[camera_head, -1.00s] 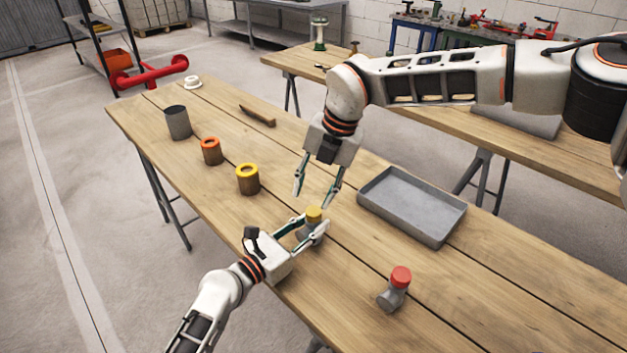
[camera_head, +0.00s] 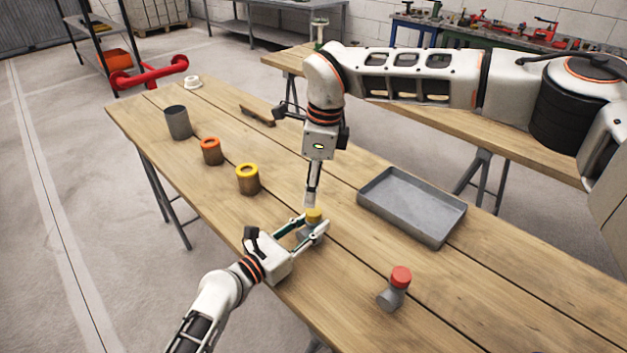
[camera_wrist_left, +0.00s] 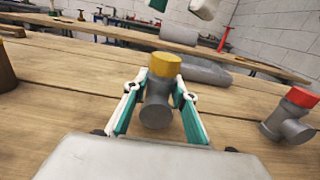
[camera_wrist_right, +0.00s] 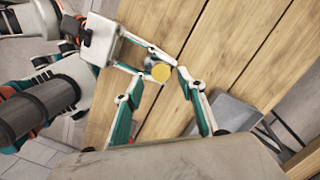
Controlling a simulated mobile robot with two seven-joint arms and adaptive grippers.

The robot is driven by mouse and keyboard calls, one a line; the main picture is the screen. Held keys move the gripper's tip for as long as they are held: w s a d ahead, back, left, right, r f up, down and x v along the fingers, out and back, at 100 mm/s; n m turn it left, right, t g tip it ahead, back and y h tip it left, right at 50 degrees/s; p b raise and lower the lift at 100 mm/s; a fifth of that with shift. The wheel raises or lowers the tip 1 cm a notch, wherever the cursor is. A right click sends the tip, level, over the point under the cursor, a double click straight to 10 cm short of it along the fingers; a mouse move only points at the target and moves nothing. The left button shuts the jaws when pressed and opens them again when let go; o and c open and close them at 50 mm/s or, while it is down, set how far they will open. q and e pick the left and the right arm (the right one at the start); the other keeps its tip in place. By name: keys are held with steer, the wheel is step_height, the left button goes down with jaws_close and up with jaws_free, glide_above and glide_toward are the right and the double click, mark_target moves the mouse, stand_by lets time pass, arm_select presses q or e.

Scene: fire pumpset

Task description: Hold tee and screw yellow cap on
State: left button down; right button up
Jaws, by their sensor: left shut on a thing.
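A grey tee (camera_wrist_left: 158,93) stands on the wooden table with a yellow cap (camera_wrist_left: 165,65) on its top opening. How far the cap is threaded cannot be seen. My left gripper (camera_head: 312,228) is shut on the tee, one finger on each side below the cap. My right gripper (camera_head: 311,204) points straight down just above the yellow cap. In the right wrist view its fingers (camera_wrist_right: 160,76) are spread, with the cap (camera_wrist_right: 161,72) between them in the picture. In the left wrist view its fingertips (camera_wrist_left: 182,7) are above the cap, apart from it.
A grey tee with a red cap (camera_head: 400,277) stands to the right. An empty grey tray (camera_head: 412,207) lies behind it. A yellow-topped cylinder (camera_head: 248,180), an orange-topped cylinder (camera_head: 211,152) and a grey cup (camera_head: 178,122) stand to the left. A brown block (camera_head: 257,115) lies farther back.

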mark_target(314, 211)
steer(key=n, duration=0.5)
steer(key=shift+r, duration=0.15)
steer(key=n, duration=0.5)
steer(key=shift+r+h, duration=0.15)
steer(key=shift+h, duration=0.25)
steer(key=n, duration=0.4)
steer(key=shift+r+n, duration=0.15)
steer(key=shift+n, duration=0.15)
steer(key=n, duration=0.5)
steer(key=shift+d+r+h, duration=0.1)
steer(key=shift+r+h, duration=0.1)
steer(key=shift+h, duration=0.1)
steer(key=shift+f, duration=4)
steer(key=shift+c, duration=0.5)
